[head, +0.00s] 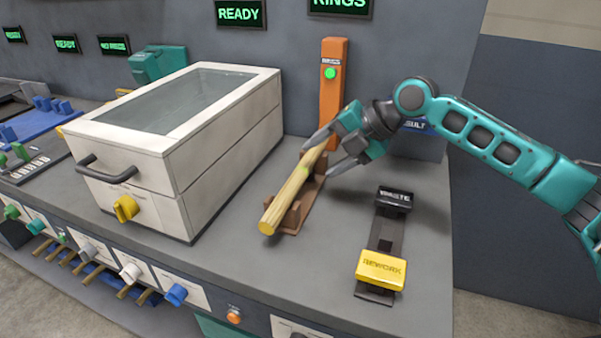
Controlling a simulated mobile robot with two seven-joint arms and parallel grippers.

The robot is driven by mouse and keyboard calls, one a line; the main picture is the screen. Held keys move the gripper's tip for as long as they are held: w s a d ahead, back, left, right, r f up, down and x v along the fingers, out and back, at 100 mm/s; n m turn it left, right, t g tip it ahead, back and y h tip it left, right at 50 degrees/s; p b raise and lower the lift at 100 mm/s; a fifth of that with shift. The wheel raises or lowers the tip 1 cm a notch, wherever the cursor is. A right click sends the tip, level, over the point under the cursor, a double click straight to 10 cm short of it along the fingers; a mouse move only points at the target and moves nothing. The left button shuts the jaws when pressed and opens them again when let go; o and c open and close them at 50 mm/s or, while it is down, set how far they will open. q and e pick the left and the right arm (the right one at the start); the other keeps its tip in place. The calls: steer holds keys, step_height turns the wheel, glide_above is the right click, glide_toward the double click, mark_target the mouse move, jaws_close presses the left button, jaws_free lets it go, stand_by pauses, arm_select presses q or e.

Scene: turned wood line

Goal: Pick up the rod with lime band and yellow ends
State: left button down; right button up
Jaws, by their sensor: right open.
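The wooden rod (289,196) lies in a brown cradle (305,208) on the grey bench, right of the white box. It has a lime patch near its upper part, and its near end is yellow. Its far end is partly hidden by my right gripper. My right gripper (318,158) is open, with its fingers at the upper part of the rod, one on each side. I cannot tell whether the fingers touch it. My left gripper is not in view.
A white box with a glass lid (170,105) stands close on the left. An orange post (333,85) with a green light rises behind the rod. A stand with a black block (394,198) and a yellow REWORK block (381,270) is at the right. Bare bench lies between.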

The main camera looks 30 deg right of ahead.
mark_target(306, 171)
steer(key=x, duration=0.5)
steer(key=shift+s+a+f, duration=0.15)
steer(key=shift+a+f, duration=0.05)
jaws_close()
stand_by(0.4)
